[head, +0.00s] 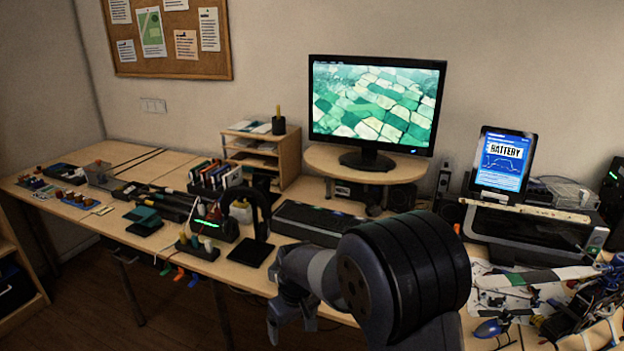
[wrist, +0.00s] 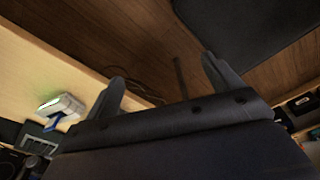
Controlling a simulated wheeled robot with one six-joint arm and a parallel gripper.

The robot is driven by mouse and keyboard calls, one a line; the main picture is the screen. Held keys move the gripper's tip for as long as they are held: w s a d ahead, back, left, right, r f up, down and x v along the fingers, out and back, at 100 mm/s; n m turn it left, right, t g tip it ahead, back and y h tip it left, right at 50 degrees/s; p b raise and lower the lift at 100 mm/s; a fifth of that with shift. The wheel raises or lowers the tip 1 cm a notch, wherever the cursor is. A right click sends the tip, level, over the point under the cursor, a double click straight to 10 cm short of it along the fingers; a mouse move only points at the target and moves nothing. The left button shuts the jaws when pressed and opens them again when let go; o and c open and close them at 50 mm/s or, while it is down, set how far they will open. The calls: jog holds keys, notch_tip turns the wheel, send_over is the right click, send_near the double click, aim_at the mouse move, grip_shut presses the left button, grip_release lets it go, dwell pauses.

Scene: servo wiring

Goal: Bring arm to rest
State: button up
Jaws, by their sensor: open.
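My gripper (head: 283,318) is in the head view at lower centre, in front of the desk's front edge and apart from the things on it. Part of my dark arm covers the middle of the desk there. In the wrist view my gripper (wrist: 165,82) shows two grey fingers spread wide apart with nothing between them. Behind the fingers are brown wooden floor and a pale desk surface.
The long desk (head: 170,170) carries a monitor (head: 375,105) on a riser, a keyboard (head: 318,222), a black stand (head: 258,222) and several tools. A tablet (head: 503,160) and a model aircraft (head: 545,278) are at right. Floor (head: 190,315) is clear at lower left.

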jog(key=d+f+m+b, duration=0.4)
jog(key=d+f+b, duration=0.6)
jog(key=shift+w+d+f, duration=0.2)
jog(key=shift+d+f, duration=0.1)
jog(key=shift+f, duration=0.1)
